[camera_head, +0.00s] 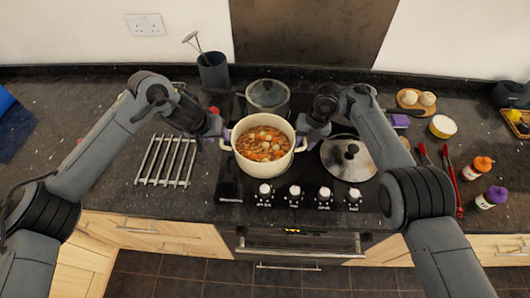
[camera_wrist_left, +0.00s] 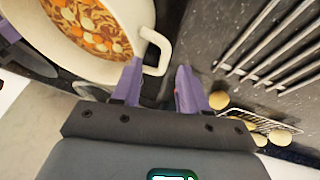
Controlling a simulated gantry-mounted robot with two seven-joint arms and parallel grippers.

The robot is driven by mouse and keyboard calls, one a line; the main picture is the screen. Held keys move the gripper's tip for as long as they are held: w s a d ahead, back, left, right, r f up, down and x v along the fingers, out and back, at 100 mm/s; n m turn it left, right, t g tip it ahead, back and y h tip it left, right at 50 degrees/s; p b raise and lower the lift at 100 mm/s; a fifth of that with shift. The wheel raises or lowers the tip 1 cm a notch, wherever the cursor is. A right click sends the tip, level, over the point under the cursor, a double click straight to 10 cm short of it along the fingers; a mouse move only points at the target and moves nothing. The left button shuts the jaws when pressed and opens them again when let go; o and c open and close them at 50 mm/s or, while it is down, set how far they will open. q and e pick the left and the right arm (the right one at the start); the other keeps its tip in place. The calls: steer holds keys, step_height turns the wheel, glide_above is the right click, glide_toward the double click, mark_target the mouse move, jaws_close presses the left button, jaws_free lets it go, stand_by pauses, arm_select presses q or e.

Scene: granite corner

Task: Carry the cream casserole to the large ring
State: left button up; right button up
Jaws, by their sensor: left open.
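In the left wrist view the open purple fingers (camera_wrist_left: 157,72) straddle the end of the cream loop handle (camera_wrist_left: 160,52), with a gap visible on the right. My right gripper (camera_head: 302,136) is at the right handle; its fingers are mostly hidden and their opening cannot be told. I cannot make out the large ring; pans and my arms cover much of the hob.
A lidded grey pot (camera_head: 267,96) stands behind the casserole. A silver lid (camera_head: 348,160) lies on the right of the hob. A metal rack (camera_head: 166,161) lies to the left. Control knobs (camera_head: 295,192) line the front.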

arm_select(q)
steer(key=shift+s+a+r, duration=0.15)
steer(key=shift+a+r, duration=0.05)
steer(key=shift+r, duration=0.1)
arm_select(e)
steer(key=shift+r, duration=0.45)
arm_select(q)
steer(key=shift+a, duration=0.1)
arm_select(e)
step_height(320, 180, up, 11)
steer(key=d, duration=0.2)
steer(key=shift+d, duration=0.2)
steer(key=shift+s, duration=0.1)
